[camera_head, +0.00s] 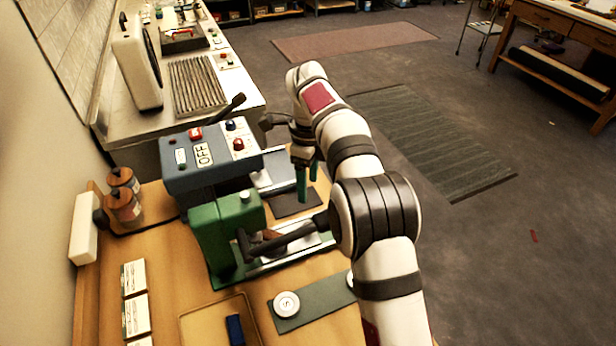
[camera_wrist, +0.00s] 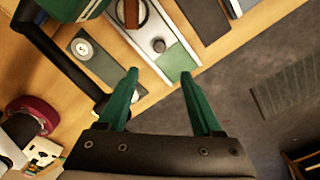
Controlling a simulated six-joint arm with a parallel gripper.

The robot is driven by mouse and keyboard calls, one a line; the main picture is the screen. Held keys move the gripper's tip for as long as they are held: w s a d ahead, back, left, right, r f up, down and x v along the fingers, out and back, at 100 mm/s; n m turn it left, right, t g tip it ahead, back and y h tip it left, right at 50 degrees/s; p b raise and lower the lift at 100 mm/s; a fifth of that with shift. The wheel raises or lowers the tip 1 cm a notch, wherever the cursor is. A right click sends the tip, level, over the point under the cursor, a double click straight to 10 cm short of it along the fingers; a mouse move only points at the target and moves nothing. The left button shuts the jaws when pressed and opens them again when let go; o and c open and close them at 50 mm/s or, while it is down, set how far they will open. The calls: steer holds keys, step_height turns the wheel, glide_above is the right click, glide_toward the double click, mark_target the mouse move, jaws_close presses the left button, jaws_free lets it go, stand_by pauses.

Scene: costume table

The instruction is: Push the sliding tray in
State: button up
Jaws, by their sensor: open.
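A green press (camera_head: 225,235) stands on the wooden table, with a black lever reaching right from it. A silver sliding tray (camera_wrist: 139,37) extends out from under the press, bearing a brown round piece (camera_wrist: 131,12) and a dark knob. Its outer end is a green block (camera_wrist: 176,62). In the head view the tray (camera_head: 296,256) is partly hidden by the lever and my arm. My gripper (camera_head: 308,182), with green fingers, is open and empty above the table, beyond the tray. In the wrist view my gripper (camera_wrist: 159,76) has its fingertips appearing just below the tray's outer end.
A blue-grey box marked OFF (camera_head: 205,155) stands behind the press. A grey-green strip with round discs (camera_head: 315,302) lies in front of it. Brown-capped jars (camera_head: 124,205), cards (camera_head: 136,315) and a shallow tan tray (camera_head: 200,328) are on the left. Open floor lies right.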

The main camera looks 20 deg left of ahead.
steer(key=shift+r, duration=0.7)
steer(key=w+d+f+n+g+y, duration=0.2)
steer(key=d+n+y, duration=0.2)
steer(key=d, duration=0.2)
steer(key=shift+n, duration=0.3)
steer(key=x, duration=1.5)
steer(key=shift+w+a, duration=0.1)
steer(key=shift+w, duration=0.3)
steer(key=shift+r, duration=0.1)
jaws_close()
